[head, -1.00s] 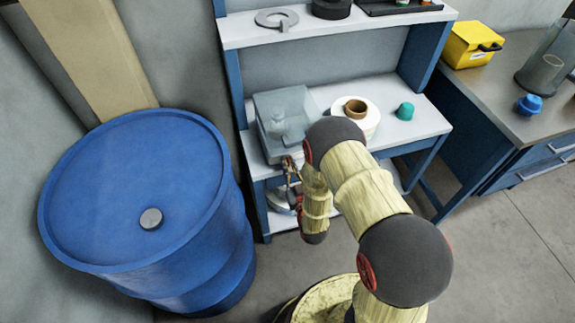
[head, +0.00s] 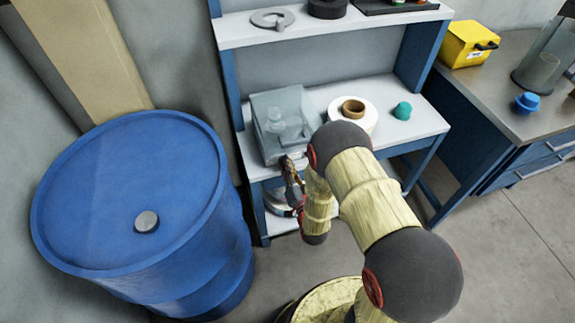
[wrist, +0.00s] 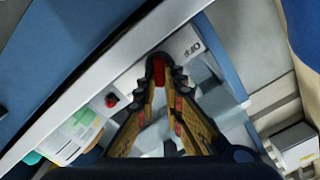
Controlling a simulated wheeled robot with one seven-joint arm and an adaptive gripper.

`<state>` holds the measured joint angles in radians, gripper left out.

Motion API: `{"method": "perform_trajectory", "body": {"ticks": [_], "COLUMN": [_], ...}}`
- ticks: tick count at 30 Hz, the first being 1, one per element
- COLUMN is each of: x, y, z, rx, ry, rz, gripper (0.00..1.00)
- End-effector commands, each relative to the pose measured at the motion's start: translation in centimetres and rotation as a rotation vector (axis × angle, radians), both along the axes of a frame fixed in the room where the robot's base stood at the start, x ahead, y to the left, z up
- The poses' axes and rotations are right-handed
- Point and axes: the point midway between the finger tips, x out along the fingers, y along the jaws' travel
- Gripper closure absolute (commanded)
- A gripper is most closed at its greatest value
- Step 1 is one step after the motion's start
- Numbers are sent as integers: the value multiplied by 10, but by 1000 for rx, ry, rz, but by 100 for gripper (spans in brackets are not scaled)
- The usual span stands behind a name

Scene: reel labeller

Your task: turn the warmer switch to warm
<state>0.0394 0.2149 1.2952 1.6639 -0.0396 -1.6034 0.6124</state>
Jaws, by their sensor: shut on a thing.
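In the wrist view, a red switch (wrist: 158,72) sits on the white front edge panel, close to a printed OFF label (wrist: 192,48). I take it for the warmer switch. My gripper (wrist: 160,82) is shut on it, one fingertip on each side. The fingertips hide most of the switch, so its exact angle cannot be told. In the head view my gripper (head: 290,168) is at the front edge of the bench shelf (head: 400,138), below a clear box (head: 284,125). The switch cannot be made out there.
A small red button (wrist: 112,100) is on the same panel. A tape reel (head: 366,108) and a teal cap (head: 402,111) are on the bench shelf. A large blue drum (head: 90,190) stands close on the left. Open floor (head: 500,240) lies to the right.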

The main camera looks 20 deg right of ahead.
Motion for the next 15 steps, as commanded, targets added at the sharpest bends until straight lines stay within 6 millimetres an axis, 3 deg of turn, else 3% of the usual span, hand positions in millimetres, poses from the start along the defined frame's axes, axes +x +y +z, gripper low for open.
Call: {"method": "perform_trajectory", "body": {"ticks": [14, 15], "x": [0, 0], "y": [-1, -1], "z": [0, -1], "rx": [13, 13], "ry": [1, 1], "rz": [-2, -2], "gripper": [100, 89]}}
